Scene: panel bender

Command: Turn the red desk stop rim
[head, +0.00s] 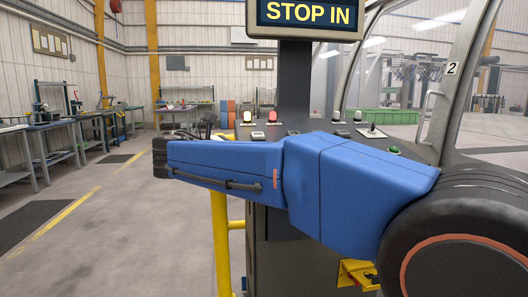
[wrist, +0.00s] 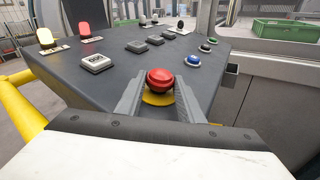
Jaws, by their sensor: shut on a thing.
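The red desk stop (wrist: 159,80) is a round red mushroom button on a yellow base (wrist: 158,98) near the front edge of the sloping dark desk. My gripper (wrist: 159,92) has one grey finger on each side of the stop and is shut on it. The lower part of the stop's rim is partly hidden between the fingers. In the head view my blue arm reaches across the desk and hides the stop and the gripper.
The desk (wrist: 120,62) carries a square grey button (wrist: 95,62), an amber lamp (wrist: 46,38), a red lamp (wrist: 85,30), and blue (wrist: 193,61) and green (wrist: 205,47) buttons. A yellow rail (wrist: 22,100) stands at left. A STOP IN sign (head: 309,13) stands above the desk.

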